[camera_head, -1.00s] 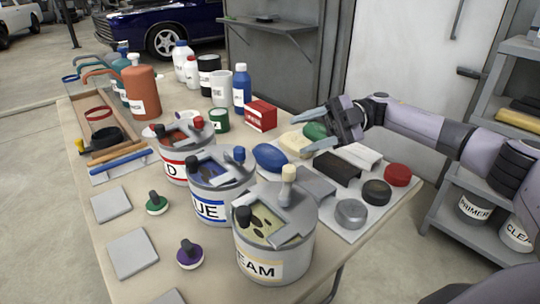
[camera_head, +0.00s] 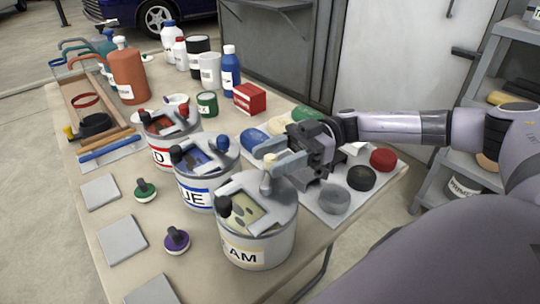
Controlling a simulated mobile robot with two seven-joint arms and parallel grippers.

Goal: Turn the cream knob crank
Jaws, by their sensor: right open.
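The cream can (camera_head: 266,246) stands at the near end of the table, its label partly readable as "EAM". A crank lies across its grey lid, over an opening with cream contents. The cream knob (camera_head: 269,161) stands upright at the crank's far right end, and a black knob (camera_head: 223,206) is at the lid's left. My right gripper (camera_head: 272,172) is open, with its fingers reaching in from the right at the cream knob. One finger partly overlaps the knob's lower part; I cannot tell whether they touch. My left gripper is out of view.
The blue-labelled can (camera_head: 197,196) and red-labelled can (camera_head: 160,156) stand close behind to the left. Right of the gripper, a tray (camera_head: 312,208) carries several coloured lumps and blocks. Green (camera_head: 143,190) and purple (camera_head: 177,239) knobbed pieces lie left.

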